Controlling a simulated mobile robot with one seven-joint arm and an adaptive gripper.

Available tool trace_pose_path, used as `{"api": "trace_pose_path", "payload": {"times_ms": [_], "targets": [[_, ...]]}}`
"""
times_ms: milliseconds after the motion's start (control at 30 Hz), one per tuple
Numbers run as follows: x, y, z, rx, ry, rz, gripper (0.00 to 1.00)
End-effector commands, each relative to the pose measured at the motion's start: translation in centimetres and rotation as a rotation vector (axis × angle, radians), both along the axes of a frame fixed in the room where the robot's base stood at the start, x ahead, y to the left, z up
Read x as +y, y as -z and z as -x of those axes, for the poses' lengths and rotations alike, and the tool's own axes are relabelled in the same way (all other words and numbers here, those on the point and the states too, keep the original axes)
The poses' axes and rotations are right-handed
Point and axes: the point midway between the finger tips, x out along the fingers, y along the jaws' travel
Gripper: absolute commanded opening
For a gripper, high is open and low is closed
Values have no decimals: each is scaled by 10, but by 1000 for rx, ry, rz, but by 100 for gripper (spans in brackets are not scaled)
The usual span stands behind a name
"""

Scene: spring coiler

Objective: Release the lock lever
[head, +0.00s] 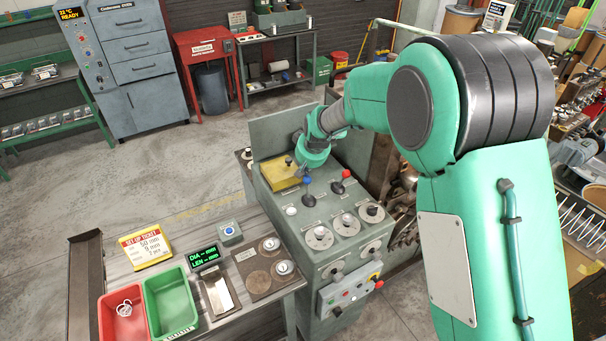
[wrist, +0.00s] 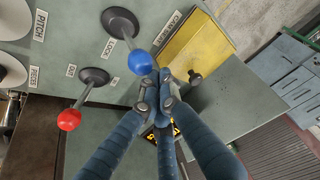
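The lock lever has a blue ball knob (wrist: 141,62) on a dark round base beside a label reading LOCK. In the head view the blue knob (head: 307,181) stands on top of the grey-green machine cabinet (head: 315,255). My gripper (wrist: 156,82) has its blue-grey fingers drawn together, with no object visible between them. The fingertips appear right beside the blue knob in the wrist view; I cannot tell whether they touch it. In the head view the green wrist hides the fingertips.
A red-knobbed lever (wrist: 69,119) stands beside the lock lever. A yellow cover (wrist: 192,57) with a dark knob lies on the other side. Several round dials (head: 347,224) sit on the cabinet top. A bench (head: 115,262) with red and green bins stands at the left.

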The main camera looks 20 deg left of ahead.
Motion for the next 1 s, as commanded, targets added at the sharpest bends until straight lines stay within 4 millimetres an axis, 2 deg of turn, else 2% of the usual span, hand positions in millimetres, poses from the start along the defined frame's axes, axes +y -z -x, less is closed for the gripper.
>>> {"api": "trace_pose_path", "payload": {"times_ms": [33, 333, 1000], "targets": [[-3, 5, 3, -10, 1, -11, 0], [-11, 0, 10, -76, 2, -77, 0], [-35, -3, 35, -74, 0, -74, 0]]}}
